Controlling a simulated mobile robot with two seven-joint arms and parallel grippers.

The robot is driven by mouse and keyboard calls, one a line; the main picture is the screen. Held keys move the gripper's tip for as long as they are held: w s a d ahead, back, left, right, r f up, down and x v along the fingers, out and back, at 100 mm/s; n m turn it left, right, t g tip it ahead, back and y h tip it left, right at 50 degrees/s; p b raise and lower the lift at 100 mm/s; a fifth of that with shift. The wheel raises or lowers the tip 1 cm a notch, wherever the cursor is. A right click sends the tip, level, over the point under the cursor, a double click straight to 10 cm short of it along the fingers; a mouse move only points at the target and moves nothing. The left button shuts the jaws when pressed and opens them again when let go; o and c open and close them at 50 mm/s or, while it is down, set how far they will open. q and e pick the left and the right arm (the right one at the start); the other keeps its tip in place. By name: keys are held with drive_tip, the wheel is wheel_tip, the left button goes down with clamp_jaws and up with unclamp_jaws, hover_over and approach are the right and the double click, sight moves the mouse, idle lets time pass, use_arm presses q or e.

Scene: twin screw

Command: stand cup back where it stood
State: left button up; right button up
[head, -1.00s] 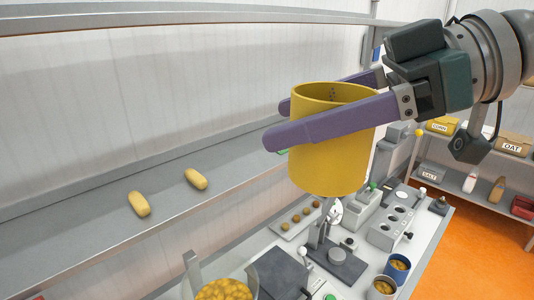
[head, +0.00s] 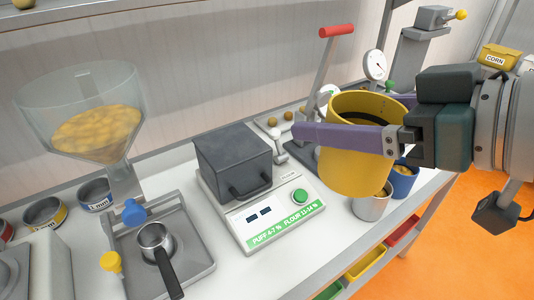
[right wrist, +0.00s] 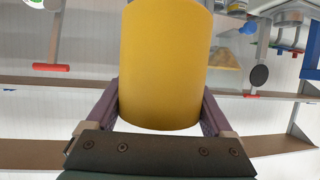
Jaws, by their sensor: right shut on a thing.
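A yellow cup (head: 356,160) is held in my right gripper (head: 345,137), whose purple fingers are shut on its two sides. In the head view the cup is a little tilted, its open top showing, above the right part of the bench. It hides part of the bench behind it. In the right wrist view the cup (right wrist: 166,65) fills the middle between the purple fingers of the right gripper (right wrist: 163,105). My left gripper is in neither view.
The white bench (head: 285,262) holds a machine with a dark box (head: 232,158) and green button, a hopper (head: 85,115) with yellow pieces, and a small pot (head: 155,238). A steel cup (head: 371,206) and a blue cup (head: 404,180) stand below the yellow cup. Bare bench shows at the front.

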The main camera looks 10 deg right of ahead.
use_arm(q)
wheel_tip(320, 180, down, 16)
drive_tip(key=b, duration=1.3)
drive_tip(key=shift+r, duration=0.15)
use_arm(e)
drive_tip(key=shift+m+t+h, duration=0.4)
drive_tip(key=shift+m+h, duration=0.4)
drive_tip(key=shift+w+a+f, duration=0.55)
drive_tip(key=shift+a+f, duration=0.15)
drive_tip(key=shift+f, duration=4.15)
drive_tip(key=shift+w+a+f, duration=0.6)
drive_tip(key=shift+a+f, duration=0.05)
drive_tip(key=shift+f, duration=4.25)
drive_tip(key=shift+w+a+f, duration=0.55)
drive_tip(key=shift+a+f, duration=0.15)
drive_tip(key=shift+f, duration=4.15)
drive_tip(key=shift+f, duration=0.2)
drive_tip(key=o, duration=1.3)
drive_tip(key=shift+r, duration=0.1)
